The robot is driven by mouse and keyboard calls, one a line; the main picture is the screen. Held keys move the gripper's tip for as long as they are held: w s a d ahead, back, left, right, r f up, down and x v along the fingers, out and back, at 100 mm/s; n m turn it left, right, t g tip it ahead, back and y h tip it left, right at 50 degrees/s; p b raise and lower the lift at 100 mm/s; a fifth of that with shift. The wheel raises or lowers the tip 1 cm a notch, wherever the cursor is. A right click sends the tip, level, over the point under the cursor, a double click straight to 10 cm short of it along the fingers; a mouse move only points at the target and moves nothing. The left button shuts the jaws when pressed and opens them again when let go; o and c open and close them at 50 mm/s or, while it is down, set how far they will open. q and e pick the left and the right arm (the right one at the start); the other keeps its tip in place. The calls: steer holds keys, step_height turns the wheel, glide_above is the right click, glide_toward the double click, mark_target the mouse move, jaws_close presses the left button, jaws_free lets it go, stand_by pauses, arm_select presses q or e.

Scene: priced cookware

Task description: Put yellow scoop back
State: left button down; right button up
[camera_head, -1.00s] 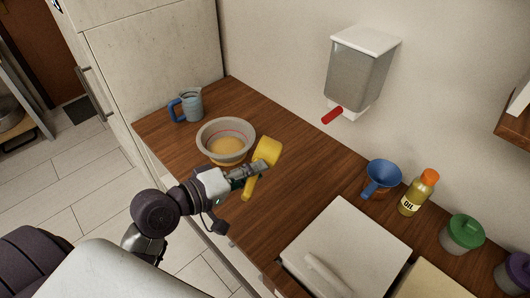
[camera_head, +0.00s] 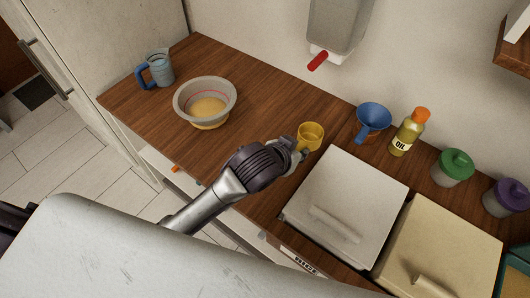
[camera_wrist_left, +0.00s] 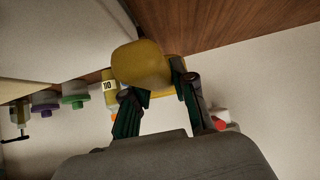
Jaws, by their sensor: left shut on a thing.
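The yellow scoop (camera_head: 311,135) is a small cup, held over the wooden counter left of the white lidded box. My left gripper (camera_head: 297,148) is shut on it; in the head view the arm hides part of the fingers and the scoop's handle. In the left wrist view the scoop (camera_wrist_left: 143,66) sits between the gripper's fingers (camera_wrist_left: 158,92). My right gripper is not in view.
A bowl (camera_head: 205,98) with yellowish contents and a measuring jug (camera_head: 160,69) stand at the left. A white lidded box (camera_head: 350,205), cream lidded box (camera_head: 445,250), blue funnel (camera_head: 374,117), oil bottle (camera_head: 409,134), green-lidded jar (camera_head: 453,167) and purple-lidded jar (camera_head: 505,196) are right. A wall dispenser (camera_head: 338,22) hangs above.

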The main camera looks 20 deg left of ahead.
arm_select(q)
steer(key=a+f, duration=0.2)
steer(key=a, duration=0.1)
steer(key=w+a+f, duration=0.1)
steer(key=a, duration=0.2)
steer(key=a+f+p, duration=0.1)
steer(key=a+f, duration=0.1)
steer(key=a, duration=0.1)
steer(key=shift+w+a+f, duration=0.15)
steer(key=shift+a+f, duration=0.15)
steer(key=shift+f, duration=0.05)
steer(key=shift+a+f, duration=0.1)
steer(key=shift+f, duration=0.05)
step_height(320, 180, down, 3)
steer(key=shift+f, duration=0.4)
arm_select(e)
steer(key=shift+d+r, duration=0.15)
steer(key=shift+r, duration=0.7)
arm_select(q)
steer(key=shift+f, duration=0.15)
steer(key=c, duration=0.9)
jaws_free()
steer(key=shift+c, duration=0.2)
